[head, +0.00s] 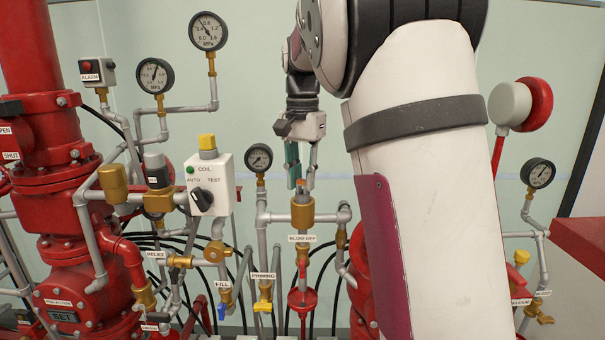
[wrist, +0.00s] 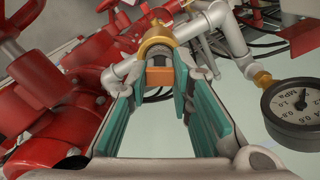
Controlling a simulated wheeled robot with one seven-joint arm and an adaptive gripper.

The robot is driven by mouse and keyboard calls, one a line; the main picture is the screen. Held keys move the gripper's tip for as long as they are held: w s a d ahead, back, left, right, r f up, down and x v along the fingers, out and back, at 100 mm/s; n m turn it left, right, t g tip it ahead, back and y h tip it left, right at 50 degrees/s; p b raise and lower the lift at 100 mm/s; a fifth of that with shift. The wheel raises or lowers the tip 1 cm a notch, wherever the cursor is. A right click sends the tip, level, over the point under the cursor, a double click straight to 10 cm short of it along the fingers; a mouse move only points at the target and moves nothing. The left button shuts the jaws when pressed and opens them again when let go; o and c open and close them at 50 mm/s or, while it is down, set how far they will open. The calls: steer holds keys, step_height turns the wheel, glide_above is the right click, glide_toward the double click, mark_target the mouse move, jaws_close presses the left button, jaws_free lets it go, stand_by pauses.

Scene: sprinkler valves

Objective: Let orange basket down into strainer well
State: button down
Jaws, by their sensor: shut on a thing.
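The orange basket (head: 301,183) is a small orange piece at the tips of my gripper (head: 300,174). It sits just above the brass strainer body (head: 302,213), on the pipe over the BLOW-OFF label. In the wrist view the basket (wrist: 159,77) shows between the teal pads of my gripper (wrist: 160,88), with the brass strainer rim (wrist: 157,42) just beyond it. My gripper is shut on the basket and points down. The basket's lower end and the well opening are mostly hidden, so I cannot tell whether it has entered.
A pressure gauge (head: 259,157) stands close left of the strainer; it shows large in the wrist view (wrist: 291,105). A grey control box (head: 211,184) is farther left. Grey pipes and red valve bodies crowd around.

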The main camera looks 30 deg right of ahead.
steer(key=shift+f, duration=0.9)
steer(key=c, duration=1.3)
jaws_free()
steer(key=shift+c, duration=0.2)
steer(key=shift+r, duration=4)
steer(key=shift+b, duration=0.3)
